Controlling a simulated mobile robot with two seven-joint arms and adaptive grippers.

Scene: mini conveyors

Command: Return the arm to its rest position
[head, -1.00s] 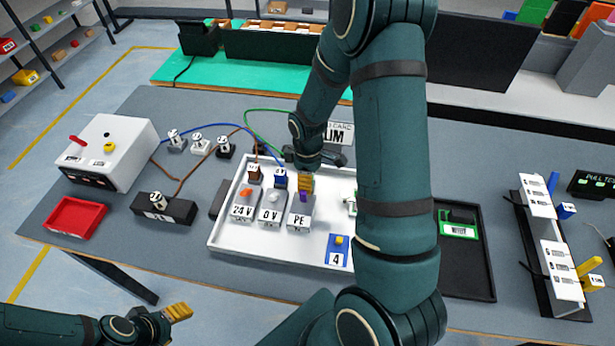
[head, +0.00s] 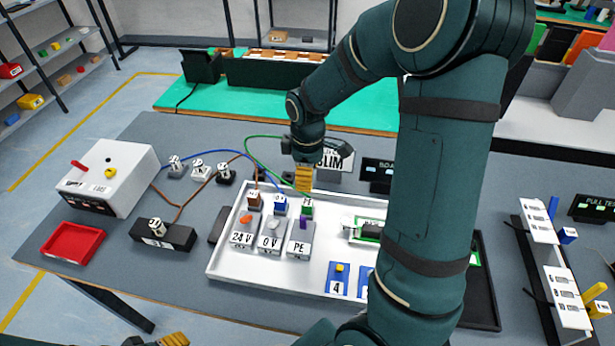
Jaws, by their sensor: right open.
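My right gripper (head: 304,178) is in the middle of the head view, its yellow fingers pointing down above the back edge of the white tray (head: 225,265). It is open, and nothing shows between its fingers. Below it, a green plug (head: 306,207) stands at the grey block labelled PE (head: 299,247), beside the blue plug (head: 280,204) and brown plug (head: 254,201) at the 0 V and 24 V blocks. My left gripper (head: 175,340) is cut off at the bottom edge, with only part of its yellow fingers showing.
A white box (head: 105,175) with a red lever, a red tray (head: 72,243) and a black block (head: 163,237) stand at the left. White terminal stands (head: 560,270) are at the right. Green, blue and brown wires arc behind the tray. My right arm hides part of the tray.

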